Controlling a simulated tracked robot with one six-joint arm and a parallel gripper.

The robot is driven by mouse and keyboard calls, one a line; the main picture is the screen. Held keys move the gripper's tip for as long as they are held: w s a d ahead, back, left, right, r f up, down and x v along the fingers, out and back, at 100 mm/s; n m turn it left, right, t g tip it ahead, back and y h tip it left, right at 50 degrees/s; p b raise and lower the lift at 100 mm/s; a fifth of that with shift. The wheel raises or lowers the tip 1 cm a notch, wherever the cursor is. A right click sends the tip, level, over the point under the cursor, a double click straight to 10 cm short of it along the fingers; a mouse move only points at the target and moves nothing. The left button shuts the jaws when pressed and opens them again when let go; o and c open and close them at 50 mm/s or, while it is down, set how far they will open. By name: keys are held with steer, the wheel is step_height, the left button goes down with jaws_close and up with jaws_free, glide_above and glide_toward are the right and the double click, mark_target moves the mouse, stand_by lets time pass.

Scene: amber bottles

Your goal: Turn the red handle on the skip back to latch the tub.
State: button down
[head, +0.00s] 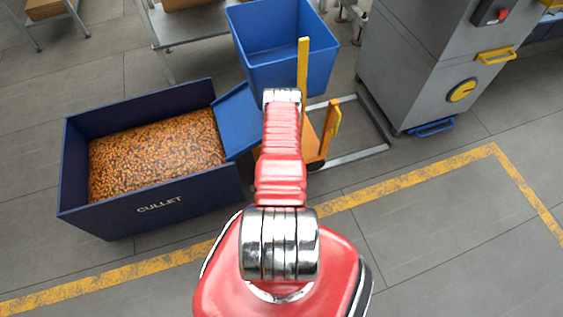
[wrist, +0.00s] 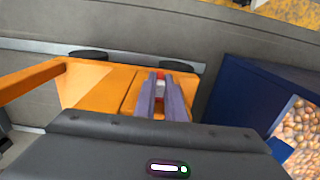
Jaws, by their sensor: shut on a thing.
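The blue tub (head: 275,60) of the skip is at the top middle of the head view, its inside empty where I can see it. The orange skip frame (head: 312,140) shows below it, partly behind my arm. In the wrist view the orange frame (wrist: 95,85) fills the middle. My gripper (wrist: 161,88) is shut there on a small red piece, the red handle (wrist: 160,75), between its two fingers. Most of the handle is hidden by the fingers, so its angle cannot be told. In the head view my arm hides the gripper and the handle.
A dark blue bin (head: 160,210) marked CULLET, full of amber pieces, stands left, with a blue sloping plate (head: 238,120) at its right edge. A yellow post (head: 303,75) stands before the tub. A grey machine (head: 410,70) stands right.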

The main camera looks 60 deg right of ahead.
stand_by(0.4)
steer(key=c, duration=1.8)
jaws_free()
steer(key=shift+s+d+r, duration=0.1)
steer(key=shift+r, duration=6.75)
